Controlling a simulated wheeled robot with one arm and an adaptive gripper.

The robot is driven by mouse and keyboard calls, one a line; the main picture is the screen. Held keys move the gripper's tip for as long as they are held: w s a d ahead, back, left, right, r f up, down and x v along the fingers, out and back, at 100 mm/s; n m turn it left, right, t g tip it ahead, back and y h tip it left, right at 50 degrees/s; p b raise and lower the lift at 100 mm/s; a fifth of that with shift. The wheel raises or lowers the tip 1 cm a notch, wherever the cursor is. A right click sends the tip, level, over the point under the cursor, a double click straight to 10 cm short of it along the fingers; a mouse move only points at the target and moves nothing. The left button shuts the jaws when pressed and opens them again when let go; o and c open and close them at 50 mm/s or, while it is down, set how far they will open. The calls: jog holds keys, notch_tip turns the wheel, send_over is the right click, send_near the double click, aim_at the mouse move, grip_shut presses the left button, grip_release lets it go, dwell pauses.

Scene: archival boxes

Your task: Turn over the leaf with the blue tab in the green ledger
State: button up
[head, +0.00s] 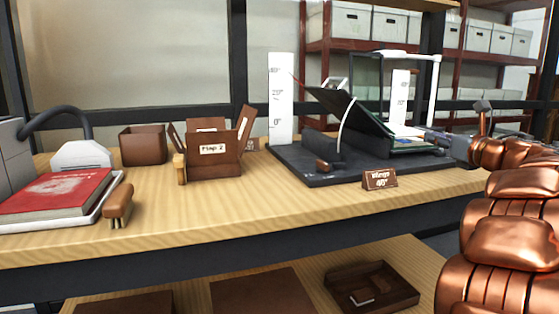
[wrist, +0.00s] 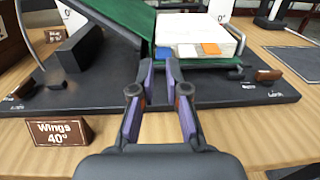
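The green ledger lies open on a black cradle (head: 330,177). In the wrist view its green cover (wrist: 108,22) leans up at the left and its cream leaves (wrist: 195,28) lie at the right. A blue tab (wrist: 163,54), a white tab (wrist: 187,51) and an orange tab (wrist: 211,49) show along the near edge of the leaves. My gripper (wrist: 160,76) points at this edge, its tips just in front of the blue tab. The purple fingers are apart with nothing seen between them. In the head view my gripper (head: 440,138) is at the cradle's right side, small and partly unclear.
A "Wings 40°" sign (wrist: 59,132) stands before the cradle, left of my gripper. White upright scales (head: 281,98) stand behind. A brown open box (head: 212,152), a red book (head: 60,190) and a brush (head: 118,205) are at the left. The front middle of the table is clear.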

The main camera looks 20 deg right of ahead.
notch_tip(320, 180, up, 18)
jog(key=a+m+g+h+p, duration=0.35)
jog(key=m+h+p, duration=0.65)
jog(key=m+p, duration=0.9)
jog(key=s+a+f+m+g+y+p, duration=0.3)
jog(key=s+a+f+m+g+p, duration=0.2)
jog(key=s+a+m+p, duration=0.4)
jog(key=s+a+f+m+g+y+p, duration=0.4)
jog(key=a+p, duration=0.4)
jog(key=a, duration=0.4)
jog(key=s+a+m+g+y+p, duration=0.3)
jog(key=s+a+g+p, duration=0.4)
jog(key=s+a, duration=1.1)
jog(key=shift+s+a+f+y+p, duration=0.2)
jog(key=shift+s+f+y+p, duration=0.15)
jog(key=shift+s+y+p, duration=0.4)
jog(key=shift+s+a, duration=0.1)
jog(key=shift+s, duration=0.1)
